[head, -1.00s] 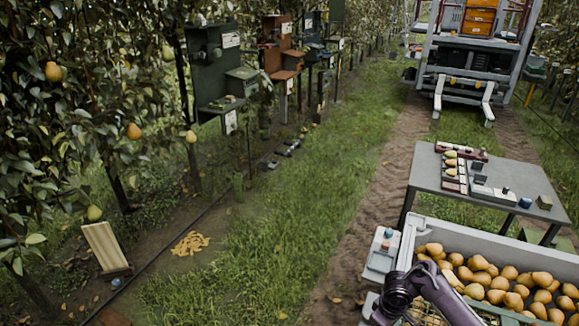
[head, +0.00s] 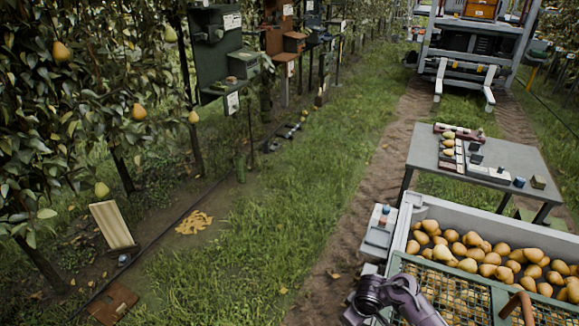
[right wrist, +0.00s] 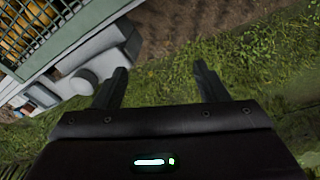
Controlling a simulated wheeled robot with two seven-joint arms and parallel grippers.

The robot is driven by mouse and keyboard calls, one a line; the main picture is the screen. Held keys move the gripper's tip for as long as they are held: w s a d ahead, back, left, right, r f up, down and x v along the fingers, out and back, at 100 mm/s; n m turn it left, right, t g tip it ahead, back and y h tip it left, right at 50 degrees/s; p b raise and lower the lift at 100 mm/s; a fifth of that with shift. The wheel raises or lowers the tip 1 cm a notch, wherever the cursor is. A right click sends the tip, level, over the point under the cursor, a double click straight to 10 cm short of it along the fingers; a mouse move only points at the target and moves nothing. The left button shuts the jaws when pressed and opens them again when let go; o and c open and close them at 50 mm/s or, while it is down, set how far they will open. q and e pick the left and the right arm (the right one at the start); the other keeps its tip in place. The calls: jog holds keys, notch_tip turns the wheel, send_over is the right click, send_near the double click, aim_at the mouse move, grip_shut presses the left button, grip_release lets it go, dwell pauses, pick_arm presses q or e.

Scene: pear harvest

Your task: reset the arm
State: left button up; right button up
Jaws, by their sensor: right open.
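My right arm (head: 398,297) shows at the bottom of the head view, in front of the crate's mesh side. Its gripper is not clearly seen there. In the right wrist view my right gripper (right wrist: 160,88) is open and empty, its two dark fingers apart over grass. The grey-walled crate (head: 480,215) full of pears (head: 490,257) is at the lower right of the head view, and its mesh side (right wrist: 45,30) shows at the upper left of the right wrist view. My left gripper is not in view.
A grey table (head: 500,152) with pears and small items stands beyond the crate. Pear trees with hanging pears (head: 138,112) and several post-mounted boxes (head: 218,50) line the left. A wheeled machine (head: 465,60) stands at the back.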

jog(key=s+a+r+m+t, duration=0.2)
jog(key=s+a+r, duration=0.3)
jog(key=s+r, duration=0.15)
jog(key=s+d+r+m, duration=0.2)
jog(key=s+d+r, duration=0.1)
jog(key=s+r, duration=0.4)
jog(key=s+d+r+m, duration=0.2)
jog(key=s+d+r, duration=0.1)
jog(key=s+r, duration=0.35)
notch_tip(320, 180, down, 30)
jog(key=s+g, duration=0.2)
jog(key=s+d+f, duration=0.2)
jog(key=s+f, duration=0.7)
jog(key=s+d+f, duration=0.1)
jog(key=s+f, duration=0.8)
jog(key=s, duration=0.1)
jog(key=shift+s+d+f+g, duration=0.15)
jog(key=shift+d+f+g, duration=0.05)
jog(key=shift+d+g, duration=0.2)
